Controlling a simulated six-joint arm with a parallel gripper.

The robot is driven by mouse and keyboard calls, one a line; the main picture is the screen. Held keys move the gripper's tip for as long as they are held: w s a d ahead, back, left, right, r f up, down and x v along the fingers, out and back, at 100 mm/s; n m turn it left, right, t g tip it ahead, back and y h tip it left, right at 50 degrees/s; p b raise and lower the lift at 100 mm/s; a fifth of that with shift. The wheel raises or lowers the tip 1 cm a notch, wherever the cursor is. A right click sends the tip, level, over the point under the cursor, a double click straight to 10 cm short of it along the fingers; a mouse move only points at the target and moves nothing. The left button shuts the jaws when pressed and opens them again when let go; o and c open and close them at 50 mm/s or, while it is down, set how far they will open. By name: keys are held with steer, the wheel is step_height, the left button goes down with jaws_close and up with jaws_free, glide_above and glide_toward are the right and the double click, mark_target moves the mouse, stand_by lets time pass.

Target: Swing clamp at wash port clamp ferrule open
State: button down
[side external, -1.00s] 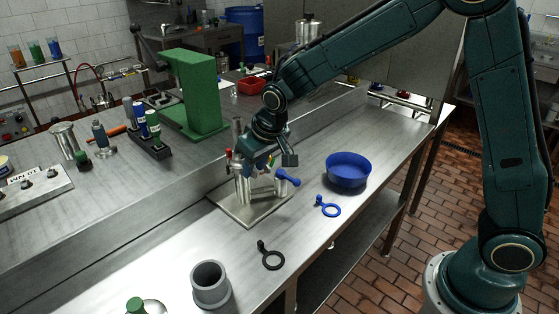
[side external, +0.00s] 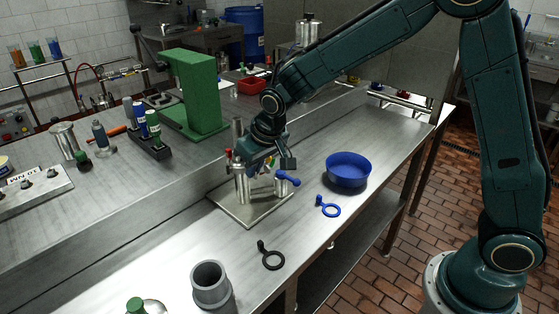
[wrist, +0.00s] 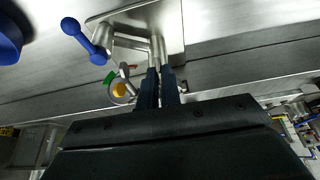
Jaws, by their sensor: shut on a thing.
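The valve assembly stands on a square metal plate (side external: 250,217) on the bench, with upright metal pipes and a blue-handled valve (side external: 287,179). The blue handle also shows in the wrist view (wrist: 82,37). My gripper (wrist: 160,72) is at the metal upright of the assembly, its two dark fingers close together. It is shut on a thin metal part, seemingly the clamp (wrist: 157,48), at the fingertips. The ferrule and the clamp's exact position are hard to make out.
A blue bowl (side external: 348,171), a blue ring tool (side external: 328,207), a black ring tool (side external: 270,257) and a grey cup (side external: 210,285) are on the front bench. A green block frame (side external: 195,92) and a bottle rack (side external: 150,139) stand behind on the raised surface.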

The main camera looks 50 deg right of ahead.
steer(key=shift+s+a+m+g+h, duration=0.15)
steer(key=shift+a+m+h, duration=0.5)
steer(key=shift+m, duration=0.7)
steer(key=shift+s+a+m+g+h, duration=0.1)
steer(key=shift+a+m+g+h, duration=0.2)
steer(key=shift+a+m, duration=0.9)
steer(key=shift+s+a+m+g+h, duration=0.15)
steer(key=shift+a+m+h, duration=0.4)
steer(key=shift+m, duration=1)
steer(key=shift+w, duration=0.15)
steer(key=c, duration=1.6)
jaws_free()
steer(key=shift+r, duration=0.1)
steer(key=v, duration=1.3)
steer(key=shift+s+r, duration=0.25)
